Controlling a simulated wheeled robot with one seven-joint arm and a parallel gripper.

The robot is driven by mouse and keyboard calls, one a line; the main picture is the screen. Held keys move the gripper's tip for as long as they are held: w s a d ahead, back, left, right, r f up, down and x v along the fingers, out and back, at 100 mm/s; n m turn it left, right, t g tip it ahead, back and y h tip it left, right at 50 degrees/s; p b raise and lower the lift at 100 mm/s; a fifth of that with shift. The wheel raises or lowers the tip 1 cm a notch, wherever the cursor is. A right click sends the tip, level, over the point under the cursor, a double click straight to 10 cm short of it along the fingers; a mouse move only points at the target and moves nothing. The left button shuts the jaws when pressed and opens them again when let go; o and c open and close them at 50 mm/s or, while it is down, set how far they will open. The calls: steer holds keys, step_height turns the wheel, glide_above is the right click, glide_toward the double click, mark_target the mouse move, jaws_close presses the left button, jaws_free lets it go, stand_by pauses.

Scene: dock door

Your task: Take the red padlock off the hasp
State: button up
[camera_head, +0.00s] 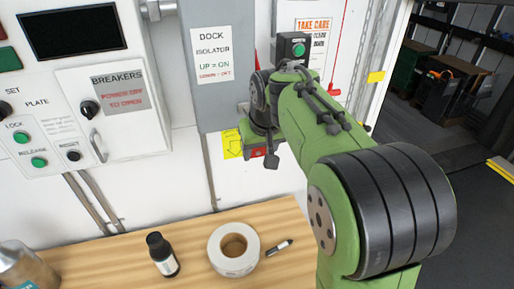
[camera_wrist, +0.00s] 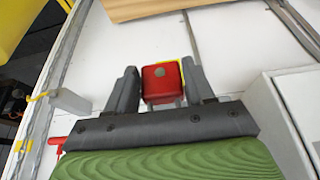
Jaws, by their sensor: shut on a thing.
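The red padlock (camera_wrist: 160,84) sits between the two dark fingers of my gripper (camera_wrist: 160,68) in the wrist view, its body held from both sides. Part of its metal shackle shows on the side nearer my palm. In the head view only a little red of the padlock (camera_head: 257,153) shows below my green wrist, under the grey dock isolator box (camera_head: 207,65). The hasp is hidden behind my arm and gripper, so I cannot tell whether the shackle is still through it.
A yellow tag (camera_head: 231,144) hangs beside the padlock. The breaker cabinet (camera_head: 130,120) stands left, and a green-button box (camera_head: 293,48) is behind my arm.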

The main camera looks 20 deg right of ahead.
steer(key=shift+s+b, duration=1.3)
steer(key=shift+s, duration=1.55)
